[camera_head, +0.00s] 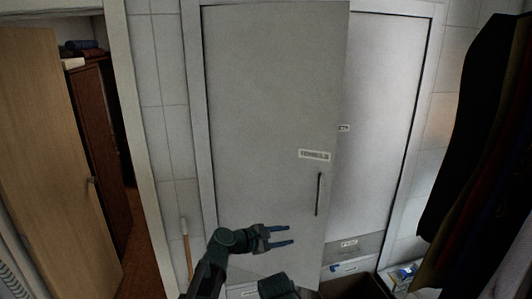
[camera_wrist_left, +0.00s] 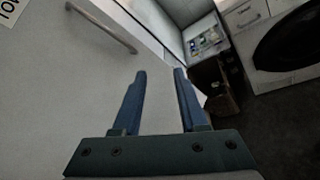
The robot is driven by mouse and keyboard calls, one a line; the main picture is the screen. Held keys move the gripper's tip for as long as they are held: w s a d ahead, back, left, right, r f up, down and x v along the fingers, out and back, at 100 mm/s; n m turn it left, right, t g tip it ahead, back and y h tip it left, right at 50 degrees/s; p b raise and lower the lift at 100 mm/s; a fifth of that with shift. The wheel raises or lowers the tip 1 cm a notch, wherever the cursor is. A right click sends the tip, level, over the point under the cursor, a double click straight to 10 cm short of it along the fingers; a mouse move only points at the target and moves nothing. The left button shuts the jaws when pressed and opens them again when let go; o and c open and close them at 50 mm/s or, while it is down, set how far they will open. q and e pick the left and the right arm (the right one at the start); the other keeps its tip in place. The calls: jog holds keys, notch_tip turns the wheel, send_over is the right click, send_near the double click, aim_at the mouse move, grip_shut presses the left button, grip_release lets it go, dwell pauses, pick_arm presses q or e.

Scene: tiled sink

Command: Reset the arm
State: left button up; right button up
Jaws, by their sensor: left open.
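My left gripper (camera_head: 284,235) is open and empty, its two blue fingers pointing right in the head view. It is in front of the lower part of a grey cabinet door (camera_head: 262,110). The door's vertical bar handle (camera_head: 318,194) is above and to the right of the fingertips, apart from them. In the left wrist view the open fingers (camera_wrist_left: 160,78) have nothing between them, and the handle (camera_wrist_left: 102,28) is at the upper left. A dark part of my arm shows at the bottom of the head view. My right gripper cannot be made out.
A second grey panel (camera_head: 385,110) is behind the door's right edge. Dark clothes (camera_head: 480,130) hang at the right. A wooden door (camera_head: 50,160) stands at the left, and a stick handle (camera_head: 186,245) leans by the tiles. A washing machine (camera_wrist_left: 288,48) shows in the wrist view.

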pick_arm(q)
jog(key=s+a+f+m+g+y, duration=0.3)
jog(key=s+a+f+m+y, duration=0.4)
jog(key=s+a, duration=0.45)
jog(key=s+a+f+m+g+y, duration=0.45)
jog(key=s+a+f+m, duration=0.4)
jog(key=a, duration=0.55)
jog(key=s+d+f+m+y+b, duration=0.1)
jog(key=s+d+f+m+b, duration=0.1)
jog(key=d+f+b, duration=0.3)
jog(key=s+d+f+m+y+b, duration=0.1)
jog(key=s+d+f+b, duration=0.3)
jog(key=f+b, duration=0.6)
jog(key=shift+d+m+b, duration=0.5)
jog(key=shift+d+m, duration=0.35)
jog(key=shift+d, duration=0.3)
